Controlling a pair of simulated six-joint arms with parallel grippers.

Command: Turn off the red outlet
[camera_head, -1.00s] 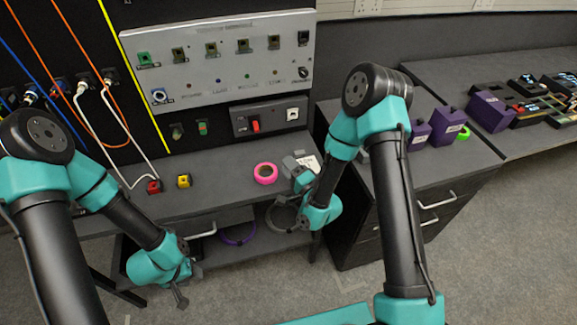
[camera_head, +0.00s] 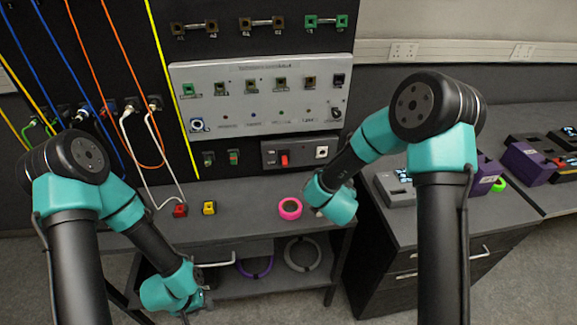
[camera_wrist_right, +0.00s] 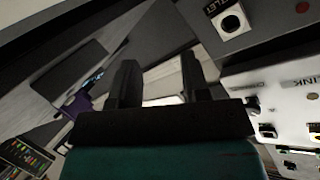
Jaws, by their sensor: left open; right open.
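The outlet box (camera_head: 300,151) is a dark box on the black wall panel, below the big silver panel. It has a red rocker switch (camera_head: 284,160) and a white socket (camera_head: 321,152). My left gripper (camera_head: 195,308) is low, below the desk edge, open.
A pink tape ring (camera_head: 290,208), a yellow block (camera_head: 209,208) and a red block (camera_head: 180,210) sit on the desk. The silver panel (camera_head: 262,95) has several sockets. Cables hang at left. A grey device (camera_head: 396,188) is on the right cabinet.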

